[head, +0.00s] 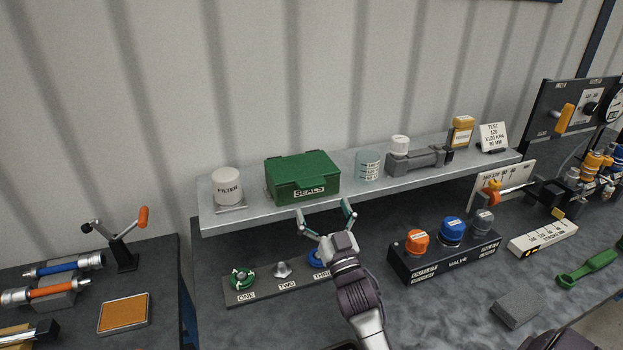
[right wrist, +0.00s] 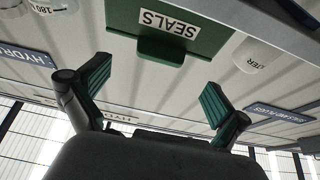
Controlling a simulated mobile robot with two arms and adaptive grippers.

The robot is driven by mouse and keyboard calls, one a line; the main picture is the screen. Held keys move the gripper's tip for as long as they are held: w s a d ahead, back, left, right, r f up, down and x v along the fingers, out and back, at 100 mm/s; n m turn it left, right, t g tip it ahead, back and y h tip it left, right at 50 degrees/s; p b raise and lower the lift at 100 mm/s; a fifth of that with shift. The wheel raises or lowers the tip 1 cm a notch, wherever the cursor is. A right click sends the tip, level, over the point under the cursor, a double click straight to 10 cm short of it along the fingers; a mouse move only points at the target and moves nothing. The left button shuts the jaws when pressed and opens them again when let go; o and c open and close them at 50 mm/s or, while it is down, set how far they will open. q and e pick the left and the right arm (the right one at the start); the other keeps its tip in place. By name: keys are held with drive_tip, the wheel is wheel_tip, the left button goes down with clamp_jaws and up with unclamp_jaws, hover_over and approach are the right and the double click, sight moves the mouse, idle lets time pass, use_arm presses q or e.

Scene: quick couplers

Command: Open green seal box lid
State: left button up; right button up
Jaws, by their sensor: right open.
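The green seal box (head: 302,178) stands on the grey shelf, with a white label reading SEALS on its front and its lid shut. A green tab sticks out at the lid's front edge. My right gripper (head: 327,222) is open and empty, just below and in front of the box, apart from it. In the right wrist view the box (right wrist: 170,25) shows upside down at the top, with its tab (right wrist: 161,50) beyond the two green-padded fingers of the gripper (right wrist: 158,95). My left gripper is not in view.
On the shelf (head: 222,219), a white filter (head: 227,187) stands left of the box and a clear jar (head: 368,166) close to its right. Below are a plate with couplers marked ONE, TWO and THREE (head: 262,292) and a valve block (head: 447,258) with coloured caps.

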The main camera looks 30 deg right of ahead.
sight(314, 188)
drive_tip(key=p+x, duration=0.1)
drive_tip(key=x, duration=0.6)
drive_tip(key=shift+w+d, duration=0.15)
drive_tip(key=shift+w, duration=0.05)
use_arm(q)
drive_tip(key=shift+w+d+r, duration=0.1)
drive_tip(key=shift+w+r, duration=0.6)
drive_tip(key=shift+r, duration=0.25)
